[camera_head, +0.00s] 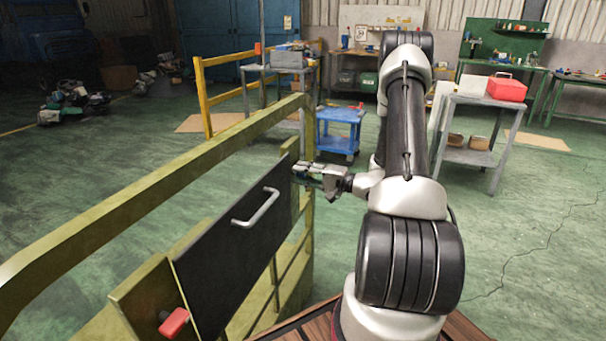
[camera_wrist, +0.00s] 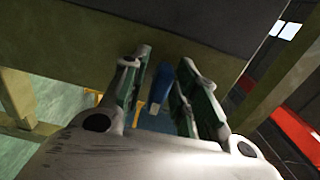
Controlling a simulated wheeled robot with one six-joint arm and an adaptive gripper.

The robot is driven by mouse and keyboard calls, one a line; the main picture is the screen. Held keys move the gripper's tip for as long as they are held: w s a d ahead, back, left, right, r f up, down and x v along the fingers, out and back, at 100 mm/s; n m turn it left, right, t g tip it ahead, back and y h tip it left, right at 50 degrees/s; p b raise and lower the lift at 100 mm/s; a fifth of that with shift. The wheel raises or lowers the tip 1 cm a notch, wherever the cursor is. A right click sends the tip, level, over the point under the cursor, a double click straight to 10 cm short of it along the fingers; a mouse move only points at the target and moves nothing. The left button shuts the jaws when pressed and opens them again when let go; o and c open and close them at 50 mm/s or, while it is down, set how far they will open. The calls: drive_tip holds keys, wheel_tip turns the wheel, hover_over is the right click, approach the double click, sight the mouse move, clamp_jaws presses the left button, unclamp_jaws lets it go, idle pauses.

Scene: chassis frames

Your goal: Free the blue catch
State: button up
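The blue catch (camera_wrist: 160,84) shows in the wrist view as a small upright blue piece between my two fingers. My gripper (camera_wrist: 162,68) is open, with one finger on each side of the catch. Gaps show near the fingertips; contact lower down is unclear. In the head view my gripper (camera_head: 305,172) is at the far upper edge of the dark panel (camera_head: 225,260), and I cannot make out the blue catch there. The panel has a pale bar handle (camera_head: 257,209) and stands upright in the olive frame. A red catch (camera_head: 174,323) sits at its near lower end.
An olive railing (camera_head: 150,190) runs along the panel's left side. A blue cart (camera_head: 340,130) stands beyond my gripper. A grey table (camera_head: 470,155) with a red toolbox (camera_head: 506,87) stands at the right. The green floor between is mostly clear.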

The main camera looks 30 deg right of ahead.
drive_tip(key=shift+d, duration=0.15)
drive_tip(key=v, duration=1.1)
drive_tip(key=shift+s+d, duration=0.25)
drive_tip(key=shift+s, duration=0.1)
